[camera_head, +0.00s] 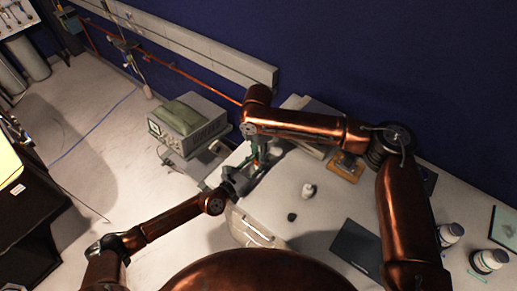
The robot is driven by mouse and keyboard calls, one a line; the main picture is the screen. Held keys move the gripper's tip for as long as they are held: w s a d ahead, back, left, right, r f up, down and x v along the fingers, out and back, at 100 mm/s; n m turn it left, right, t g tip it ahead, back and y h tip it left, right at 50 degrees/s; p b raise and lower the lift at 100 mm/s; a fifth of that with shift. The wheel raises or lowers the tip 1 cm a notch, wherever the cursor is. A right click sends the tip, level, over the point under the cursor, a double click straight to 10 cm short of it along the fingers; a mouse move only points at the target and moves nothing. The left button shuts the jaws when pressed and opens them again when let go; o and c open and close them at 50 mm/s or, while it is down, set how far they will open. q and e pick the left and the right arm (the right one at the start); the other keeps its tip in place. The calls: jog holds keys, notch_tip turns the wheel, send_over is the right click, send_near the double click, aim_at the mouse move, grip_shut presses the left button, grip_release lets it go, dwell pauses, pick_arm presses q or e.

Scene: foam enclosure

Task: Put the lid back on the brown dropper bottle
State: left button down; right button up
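My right gripper (257,164) reaches down over the left end of the white table (325,215). My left gripper (236,180) is close beside it, at the table's left edge. Both are small and dark here, and I cannot tell whether their fingers are open or shut. A small orange-brown patch (262,149) shows by the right gripper; I cannot tell whether it is the brown dropper bottle. A small black round thing (292,217) lies on the table to the right of the grippers. I cannot tell whether it is the lid.
A small white container (308,191) stands near the black thing. A dark flat panel (355,247) lies at the front, and an orange-brown tray (345,167) lies farther back. White bottles with dark caps (489,260) stand at right. A boxy instrument (187,118) stands left of the grippers.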

jog(key=shift+c, duration=0.7)
grip_shut()
jog(key=m, duration=0.6)
jog(key=shift+s+f, duration=0.1)
jog(key=m, duration=0.6)
jog(key=shift+o, duration=1.1)
grip_release()
notch_tip(320, 180, up, 12)
